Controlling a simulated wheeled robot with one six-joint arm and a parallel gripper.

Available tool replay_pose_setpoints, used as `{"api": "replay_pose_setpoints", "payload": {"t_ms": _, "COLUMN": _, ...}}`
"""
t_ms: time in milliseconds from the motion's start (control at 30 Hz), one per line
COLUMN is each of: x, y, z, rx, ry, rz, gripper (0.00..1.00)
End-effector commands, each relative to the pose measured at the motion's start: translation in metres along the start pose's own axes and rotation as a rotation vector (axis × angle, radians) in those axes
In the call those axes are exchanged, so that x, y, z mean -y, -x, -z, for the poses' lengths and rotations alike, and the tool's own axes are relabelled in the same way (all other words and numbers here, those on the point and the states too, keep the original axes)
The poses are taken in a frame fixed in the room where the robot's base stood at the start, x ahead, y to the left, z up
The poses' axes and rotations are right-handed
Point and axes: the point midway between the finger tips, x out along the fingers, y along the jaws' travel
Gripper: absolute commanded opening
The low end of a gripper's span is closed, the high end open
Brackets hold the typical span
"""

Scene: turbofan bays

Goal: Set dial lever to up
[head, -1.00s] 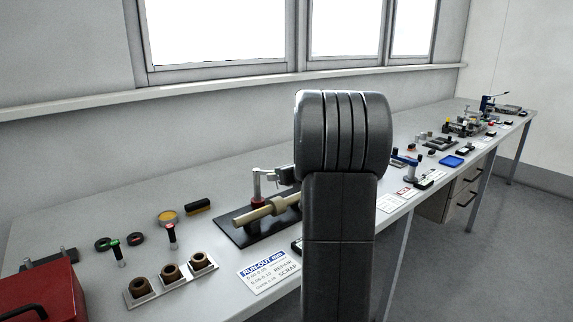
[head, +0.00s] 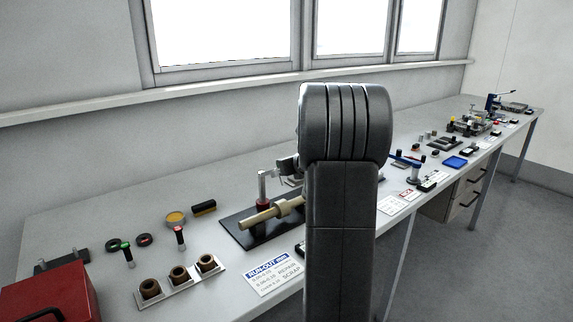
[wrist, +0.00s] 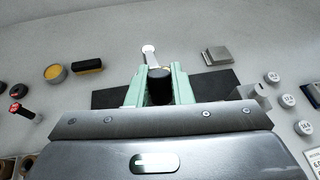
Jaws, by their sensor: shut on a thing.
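In the wrist view, my gripper (wrist: 158,80) has pale green fingers on both sides of a dark rounded piece (wrist: 159,87) and is shut on it. I take this piece to be part of the dial lever. A pale arm with a round end (wrist: 149,50) runs from just beyond it. In the head view, a grey post with a red base (head: 263,188) stands on the black run-out plate (head: 246,238) beside a brass-coloured shaft (head: 262,217). My gripper is just right of the post's top, mostly hidden by my arm. The lever's exact angle cannot be told.
Bushings in a tray (head: 180,281), a red box (head: 50,296) and a run-out card (head: 272,277) are at the near left of the bench. A yellow-topped tin (head: 176,218) and a brush-like block (head: 204,207) lie left of the plate. More fixtures continue to the right.

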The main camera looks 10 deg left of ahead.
Motion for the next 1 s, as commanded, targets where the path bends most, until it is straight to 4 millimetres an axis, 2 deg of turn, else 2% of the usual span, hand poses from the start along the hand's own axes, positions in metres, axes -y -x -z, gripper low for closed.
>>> {"api": "replay_pose_setpoints", "payload": {"t_ms": 33, "x": 0.001, "y": 0.001, "z": -0.006, "rx": 0.01, "ry": -0.001, "rz": 0.001, "gripper": 0.0}}
{"api": "replay_pose_setpoints", "payload": {"t_ms": 133, "x": 0.001, "y": 0.001, "z": -0.006, "rx": 0.011, "ry": 0.0, "rz": 0.001, "gripper": 0.0}}
{"api": "replay_pose_setpoints", "payload": {"t_ms": 167, "x": 0.001, "y": 0.001, "z": -0.006, "rx": 0.011, "ry": 0.0, "rz": 0.001, "gripper": 0.22}}
{"api": "replay_pose_setpoints", "payload": {"t_ms": 233, "x": 0.001, "y": 0.001, "z": -0.006, "rx": 0.01, "ry": 0.0, "rz": 0.0, "gripper": 0.35}}
{"api": "replay_pose_setpoints", "payload": {"t_ms": 267, "x": 0.001, "y": 0.001, "z": -0.005, "rx": 0.009, "ry": 0.0, "rz": 0.0, "gripper": 0.39}}
{"api": "replay_pose_setpoints", "payload": {"t_ms": 533, "x": 0.0, "y": 0.001, "z": -0.003, "rx": 0.005, "ry": 0.0, "rz": 0.0, "gripper": 0.39}}
{"api": "replay_pose_setpoints", "payload": {"t_ms": 667, "x": 0.001, "y": 0.009, "z": -0.002, "rx": 0.005, "ry": 0.0, "rz": 0.001, "gripper": 0.39}}
{"api": "replay_pose_setpoints", "payload": {"t_ms": 767, "x": 0.001, "y": 0.023, "z": -0.003, "rx": 0.006, "ry": 0.002, "rz": 0.003, "gripper": 0.39}}
{"api": "replay_pose_setpoints", "payload": {"t_ms": 1000, "x": 0.002, "y": 0.074, "z": -0.003, "rx": 0.007, "ry": 0.001, "rz": 0.004, "gripper": 0.39}}
